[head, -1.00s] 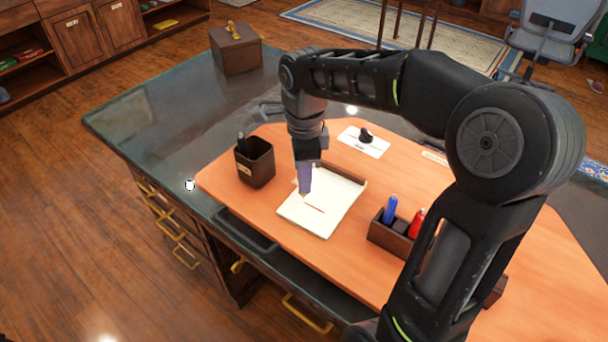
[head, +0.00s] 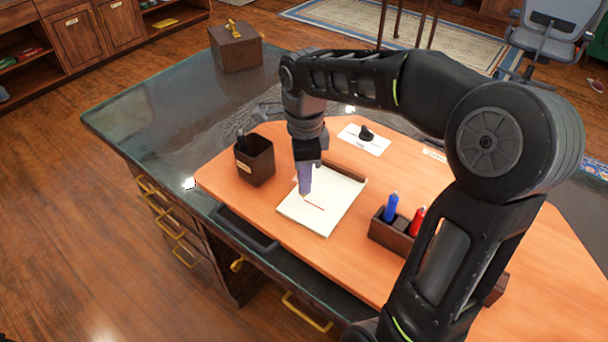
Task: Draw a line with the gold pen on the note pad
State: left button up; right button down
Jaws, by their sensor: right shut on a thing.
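The note pad (head: 322,218) lies on the orange desk surface, its pages pale and its far edge dark. A short reddish line (head: 315,206) shows on its page. My right gripper (head: 305,188) points down over the left part of the pad, its tip close to the line's left end. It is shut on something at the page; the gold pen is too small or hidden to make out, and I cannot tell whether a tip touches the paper. My left gripper is not in view.
A dark pen cup (head: 256,169) stands left of the pad. A dark organizer (head: 388,236) with a blue marker (head: 391,207) and a red marker (head: 417,220) stands to the right. A white card (head: 362,147) with a black object lies behind. A wooden box (head: 236,52) sits at the far corner.

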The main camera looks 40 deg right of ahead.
jog(key=shift+f, duration=0.15)
jog(key=shift+s, duration=0.1)
jog(key=shift+s+d, duration=0.25)
jog(key=shift+s, duration=0.35)
jog(key=shift+s, duration=0.1)
dwell(0.4)
jog(key=shift+s+d+b, duration=0.25)
jog(key=shift+s+b, duration=0.15)
jog(key=shift+s, duration=0.15)
jog(key=shift+s, duration=0.1)
jog(key=shift+s+d, duration=0.25)
jog(key=shift+s, duration=0.3)
jog(key=shift+s, duration=0.15)
dwell(0.3)
jog(key=shift+s+d, duration=0.25)
jog(key=shift+s, duration=0.25)
